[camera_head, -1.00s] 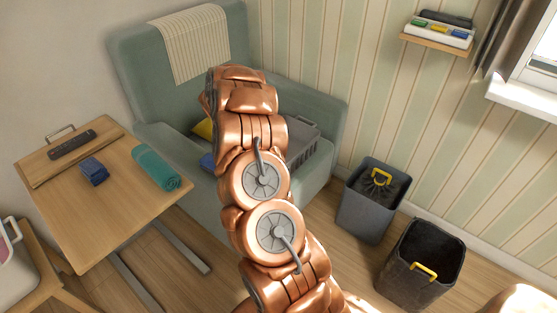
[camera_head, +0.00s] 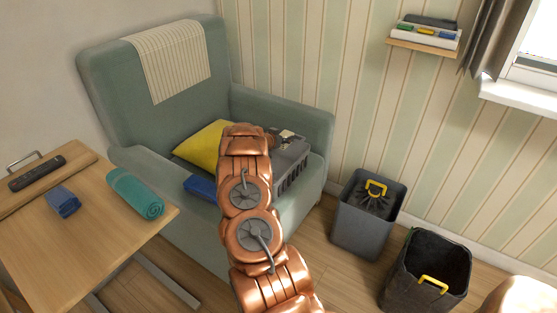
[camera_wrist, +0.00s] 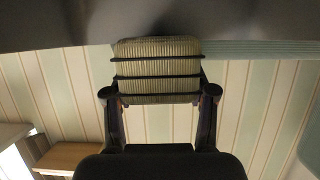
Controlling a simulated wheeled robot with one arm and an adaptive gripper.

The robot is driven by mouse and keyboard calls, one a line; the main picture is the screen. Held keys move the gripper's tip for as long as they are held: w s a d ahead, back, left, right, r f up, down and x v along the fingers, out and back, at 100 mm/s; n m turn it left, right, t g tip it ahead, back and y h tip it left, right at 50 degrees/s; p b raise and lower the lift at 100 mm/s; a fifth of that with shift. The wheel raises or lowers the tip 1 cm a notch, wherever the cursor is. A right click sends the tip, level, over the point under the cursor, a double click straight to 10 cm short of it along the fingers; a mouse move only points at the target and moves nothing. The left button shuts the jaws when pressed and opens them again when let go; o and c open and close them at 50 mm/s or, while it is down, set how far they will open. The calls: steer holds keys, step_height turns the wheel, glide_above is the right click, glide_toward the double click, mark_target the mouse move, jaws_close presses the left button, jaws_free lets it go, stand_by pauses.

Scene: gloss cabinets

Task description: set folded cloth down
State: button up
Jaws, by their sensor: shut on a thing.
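The folded cloth (camera_wrist: 158,68) is a cream, ribbed block with dark bands across it, seen in the wrist view. My gripper (camera_wrist: 160,92) is shut on it, with a dark finger on each side. In the head view my copper arm reaches over the armchair seat and hides most of my gripper. Small dark and pale parts show beyond the arm's end, above the grey crate (camera_head: 293,165), too small to tell apart. Whether the cloth touches anything beneath it is unclear.
The green armchair (camera_head: 150,75) holds a yellow cushion (camera_head: 203,142), a blue item (camera_head: 200,187) and the crate. A striped throw (camera_head: 170,62) drapes its back. The left table (camera_head: 85,235) bears a remote, blue cloth and teal roll. Two bins (camera_head: 362,225) stand right.

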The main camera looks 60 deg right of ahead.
steer(key=shift+f, duration=3.9)
steer(key=o, duration=1)
steer(key=shift+o, duration=0.2)
steer(key=shift+a, duration=0.1)
steer(key=v, duration=0.7)
steer(key=shift+a, duration=0.2)
steer(key=shift+r, duration=0.1)
